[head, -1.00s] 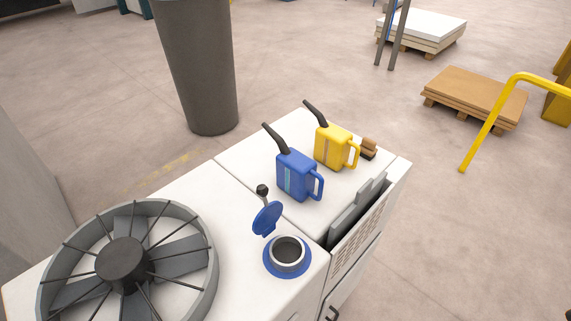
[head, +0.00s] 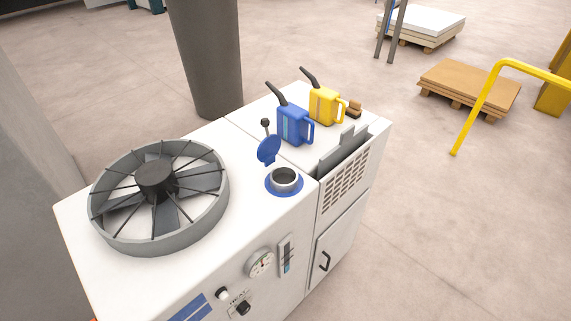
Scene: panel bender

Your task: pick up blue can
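The blue can (head: 293,125) stands upright on the white machine top (head: 240,205). It has a dark spout angled up to the left and a blue handle on its right side. A yellow can (head: 324,106) of the same shape stands just behind it and to the right. In front of the blue can is a round filler opening (head: 284,180) with a blue rim and a raised blue lid (head: 269,149). Neither of my grippers shows in the head view.
A large fan in a grey ring (head: 158,195) takes up the left of the machine top. A thick grey column (head: 207,60) stands behind the machine. A yellow rail (head: 478,105) and a pallet with brown sheets (head: 468,88) stand at the right. Open floor lies right of the machine.

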